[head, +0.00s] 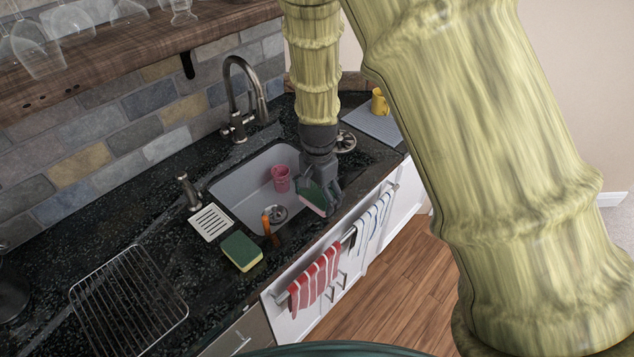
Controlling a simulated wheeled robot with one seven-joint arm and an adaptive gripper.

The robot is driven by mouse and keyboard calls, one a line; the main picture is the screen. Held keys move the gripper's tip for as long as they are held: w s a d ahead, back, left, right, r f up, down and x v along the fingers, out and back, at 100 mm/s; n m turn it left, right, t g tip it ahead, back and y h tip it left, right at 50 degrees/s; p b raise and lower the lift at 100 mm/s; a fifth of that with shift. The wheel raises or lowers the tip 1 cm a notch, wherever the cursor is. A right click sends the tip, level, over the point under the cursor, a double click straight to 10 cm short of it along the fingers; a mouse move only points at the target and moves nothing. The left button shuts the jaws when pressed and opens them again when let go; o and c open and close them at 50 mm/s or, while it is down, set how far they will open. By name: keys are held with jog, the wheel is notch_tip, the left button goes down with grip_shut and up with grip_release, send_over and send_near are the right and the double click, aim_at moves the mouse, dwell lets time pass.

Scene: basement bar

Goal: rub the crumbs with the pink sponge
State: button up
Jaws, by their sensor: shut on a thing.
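The pink sponge (313,200) has a dark green scouring side and a pale pink side. My gripper (320,190) is shut on it and holds it tilted at the right front part of the grey sink (237,187). My fingers hide part of the sponge. I cannot tell whether it touches the sink rim or the counter. I cannot make out the crumbs on the dark speckled counter (185,245).
A pink cup (281,178) and a drain fitting stand in the sink, with an orange-handled thing (267,224) at its front edge. A green-yellow sponge (241,251), white slotted dish (211,222) and wire rack (128,303) lie left. The faucet (240,95) rises behind.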

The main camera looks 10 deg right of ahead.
jog(key=shift+r+p, duration=0.85)
jog(key=shift+r, duration=0.5)
